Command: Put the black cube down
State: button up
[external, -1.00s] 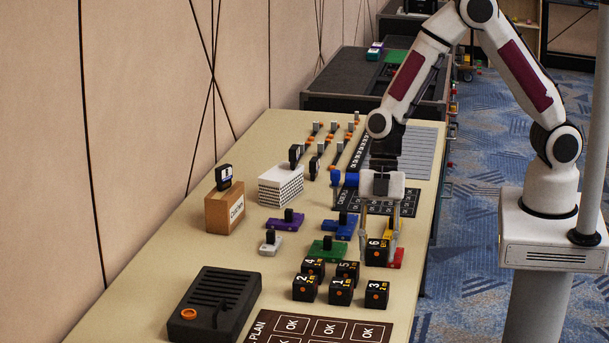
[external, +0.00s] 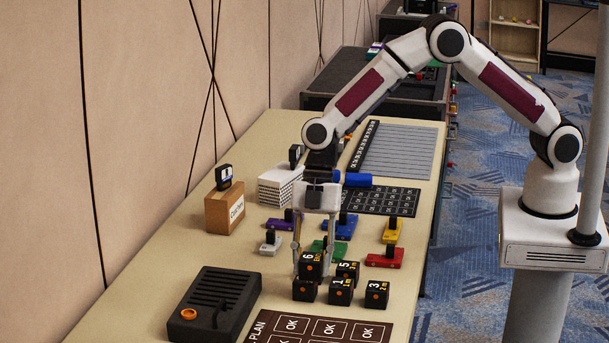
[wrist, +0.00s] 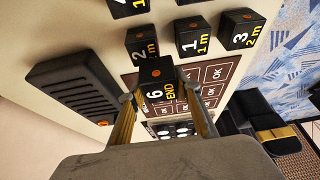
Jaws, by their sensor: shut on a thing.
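The black cube marked 6 END (external: 312,264) is between the fingers of my gripper (external: 310,270), which points down and is shut on it. In the wrist view the same cube (wrist: 155,88) shows between the two yellowish fingers. In the external view it overlaps the black cube marked 2 (external: 304,291), and it appears raised above the table. Other black cubes stand close by: cube 1 (external: 340,291), cube 3 (external: 377,292) and cube 5 (external: 348,270). Cube 4 is mostly hidden behind the held cube in the external view.
A dark panel printed OK (external: 325,327) lies at the front. A black box with an orange knob (external: 214,304) stands at left. Behind the cubes are green (external: 328,248), blue (external: 339,227), red (external: 384,257) and yellow (external: 392,231) blocks. A cardboard box (external: 225,211) stands near the wall.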

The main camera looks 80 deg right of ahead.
jog(key=w+a+r+m+t, duration=0.1)
jog(key=w+a, duration=0.1)
jog(key=w, duration=0.3)
jog(key=w+a+r+m, duration=0.2)
jog(key=w+a, duration=0.1)
jog(key=w, duration=0.2)
notch_tip(320, 180, up, 6)
jog(key=m+t, duration=0.2)
jog(key=m, duration=0.3)
send_over(229, 287)
jog(key=d, duration=0.1)
jog(key=shift+s+d+f+m+h, duration=0.1)
jog(key=shift+s+m+h, duration=0.5)
jog(key=shift+m, duration=0.1)
jog(key=shift+f, duration=2.55)
jog(key=shift+f, duration=2.5)
jog(key=shift+f, duration=0.1)
